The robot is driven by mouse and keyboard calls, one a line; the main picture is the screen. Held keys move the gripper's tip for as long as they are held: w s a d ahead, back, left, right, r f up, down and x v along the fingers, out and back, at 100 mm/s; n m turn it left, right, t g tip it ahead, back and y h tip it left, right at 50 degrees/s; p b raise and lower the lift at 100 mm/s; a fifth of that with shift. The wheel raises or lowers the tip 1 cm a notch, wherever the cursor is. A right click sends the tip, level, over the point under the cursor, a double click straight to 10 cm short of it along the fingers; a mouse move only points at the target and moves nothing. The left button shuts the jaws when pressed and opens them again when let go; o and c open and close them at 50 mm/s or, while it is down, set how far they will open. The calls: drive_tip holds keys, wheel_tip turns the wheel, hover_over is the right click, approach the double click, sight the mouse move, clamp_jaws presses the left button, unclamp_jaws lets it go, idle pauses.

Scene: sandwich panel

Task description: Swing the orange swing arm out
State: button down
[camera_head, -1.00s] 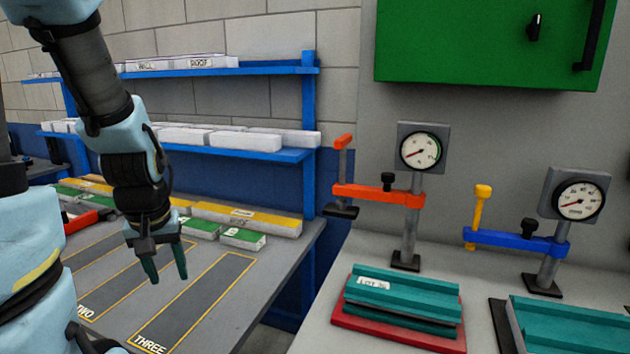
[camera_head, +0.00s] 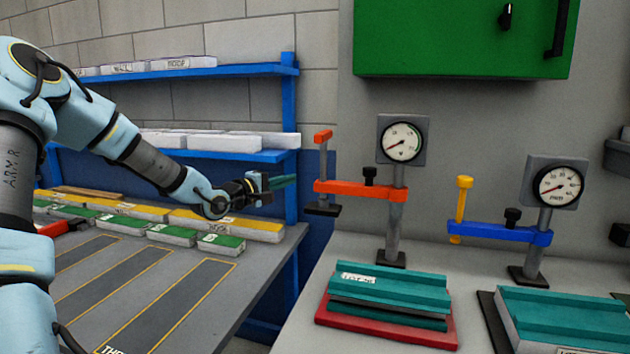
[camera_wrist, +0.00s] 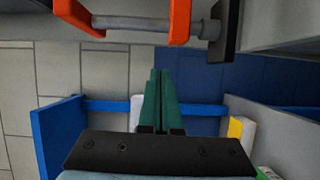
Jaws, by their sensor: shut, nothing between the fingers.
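The orange swing arm (camera_head: 352,188) reaches left from a grey post with a round gauge. At its left end it carries a grey spindle with an orange top bar and a dark foot pad (camera_head: 322,208).
A blue swing arm (camera_head: 495,231) with a yellow spindle stands to the right. Teal panels lie on a red base (camera_head: 385,330) below the orange arm. A blue shelf rack (camera_head: 291,150) is behind my gripper. A green cabinet (camera_head: 450,40) hangs above.

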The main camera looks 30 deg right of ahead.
drive_tip(key=shift+d+r, duration=0.1)
drive_tip(key=shift+r, duration=0.2)
drive_tip(key=p+x, duration=0.2)
drive_tip(key=x, duration=0.3)
drive_tip(key=p+x, duration=0.2)
drive_tip(key=x, duration=0.2)
drive_tip(key=shift+d+r, duration=0.1)
drive_tip(key=shift+d, duration=0.35)
drive_tip(key=shift+s+a+p, duration=0.2)
drive_tip(key=shift+s+p, duration=0.05)
drive_tip(key=shift+s, duration=0.3)
drive_tip(key=shift+s+a+p, duration=0.2)
drive_tip(key=shift+s, duration=0.3)
drive_tip(key=shift+s+a, duration=0.15)
drive_tip(key=shift+s, duration=0.5)
